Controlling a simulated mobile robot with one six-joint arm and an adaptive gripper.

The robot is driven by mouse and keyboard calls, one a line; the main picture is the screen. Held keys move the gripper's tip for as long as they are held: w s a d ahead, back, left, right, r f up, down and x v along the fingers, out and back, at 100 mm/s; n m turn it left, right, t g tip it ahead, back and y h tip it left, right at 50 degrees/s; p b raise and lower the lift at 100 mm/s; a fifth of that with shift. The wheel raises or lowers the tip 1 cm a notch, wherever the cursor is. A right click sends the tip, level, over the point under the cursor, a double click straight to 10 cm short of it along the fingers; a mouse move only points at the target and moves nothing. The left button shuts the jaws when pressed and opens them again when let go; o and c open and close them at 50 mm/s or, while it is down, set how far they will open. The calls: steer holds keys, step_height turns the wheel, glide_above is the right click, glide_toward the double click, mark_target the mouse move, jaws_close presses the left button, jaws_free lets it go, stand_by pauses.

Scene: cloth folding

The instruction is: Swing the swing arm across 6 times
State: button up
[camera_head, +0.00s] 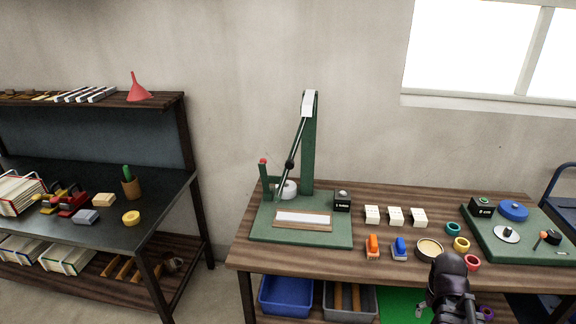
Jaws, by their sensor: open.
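The swing arm (297,146) is a thin dark rod with a black knob (289,164) on it. It hangs from the top of a green post on a green base board (262,235) at the left of the wooden table. It is tilted, its lower end to the left near a short green post with a red tip (263,161). A small black box (342,201) stands on the base, right of the tall post. My gripper (436,308) is low at the right, in front of the table's front edge, well apart from the swing arm. It is open; its fingers are dark and small.
White blocks (395,216), an orange and a blue item (400,249), a round tin (429,248) and coloured rings lie on the table's middle. A second green board (520,234) is at the right. A black workbench (75,215) stands at the left, with a gap between.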

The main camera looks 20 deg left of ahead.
steer(key=w+a+r+n+t+h, duration=0.35)
steer(key=w+a+n, duration=0.25)
steer(key=w+n, duration=0.3)
steer(key=n+t+y, duration=0.8)
steer(key=n+t, duration=0.6)
steer(key=n, duration=1.2)
glide_toward(289, 166)
steer(key=s, duration=0.3)
steer(key=shift+s+d+r+g+p, duration=0.1)
steer(key=shift+d+r+g+p, duration=0.1)
steer(key=shift+r+g+p, duration=0.1)
steer(key=w, duration=0.4)
steer(key=w+a, duration=0.1)
steer(key=w, duration=0.4)
steer(key=w+a, duration=0.1)
steer(key=w, duration=0.3)
steer(key=shift+w+a+f, duration=0.1)
steer(key=shift+w+a, duration=0.15)
steer(key=shift+w, duration=0.05)
